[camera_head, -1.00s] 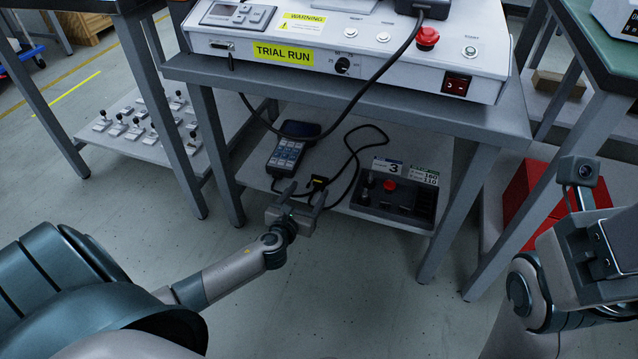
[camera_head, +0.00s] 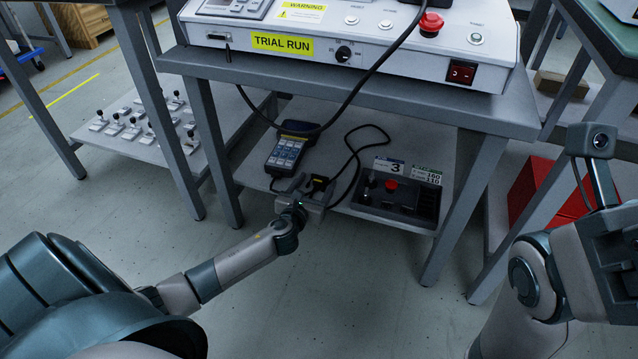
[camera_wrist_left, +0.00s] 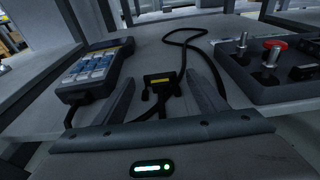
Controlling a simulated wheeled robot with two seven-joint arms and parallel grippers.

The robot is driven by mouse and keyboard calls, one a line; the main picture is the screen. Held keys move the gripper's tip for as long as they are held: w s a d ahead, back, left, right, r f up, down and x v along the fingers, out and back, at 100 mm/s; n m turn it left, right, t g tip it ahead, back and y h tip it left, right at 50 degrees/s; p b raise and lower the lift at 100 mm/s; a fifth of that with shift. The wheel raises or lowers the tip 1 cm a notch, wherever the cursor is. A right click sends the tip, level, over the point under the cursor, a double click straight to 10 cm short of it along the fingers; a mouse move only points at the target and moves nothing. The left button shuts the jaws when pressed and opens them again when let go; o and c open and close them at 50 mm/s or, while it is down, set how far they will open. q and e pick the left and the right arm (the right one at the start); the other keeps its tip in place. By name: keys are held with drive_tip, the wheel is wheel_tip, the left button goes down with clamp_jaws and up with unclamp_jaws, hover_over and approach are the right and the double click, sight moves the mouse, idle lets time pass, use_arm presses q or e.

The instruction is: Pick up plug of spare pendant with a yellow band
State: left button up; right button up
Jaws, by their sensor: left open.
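The spare pendant (camera_head: 286,151) is a dark handset with light keys, lying on the lower shelf under the bench; it also shows in the left wrist view (camera_wrist_left: 92,70). Its black plug (camera_head: 319,183) lies on the shelf to its right, with a cable looping behind. My left gripper (camera_head: 310,184) is open at the shelf's front edge. In the wrist view its fingers (camera_wrist_left: 160,84) stand on either side of the plug, with gaps visible. My right arm is at the right; its fingers do not show.
A dark control box (camera_head: 396,199) with a red button and a card marked 3 sits right of the plug. The bench top (camera_head: 400,92) is above the shelf. Bench legs stand either side. Several small joystick units (camera_head: 135,128) are on a shelf at left.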

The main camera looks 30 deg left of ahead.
use_arm(q)
drive_tip(key=shift+c, duration=0.2)
drive_tip(key=c, duration=1.2)
drive_tip(key=shift+r, duration=0.2)
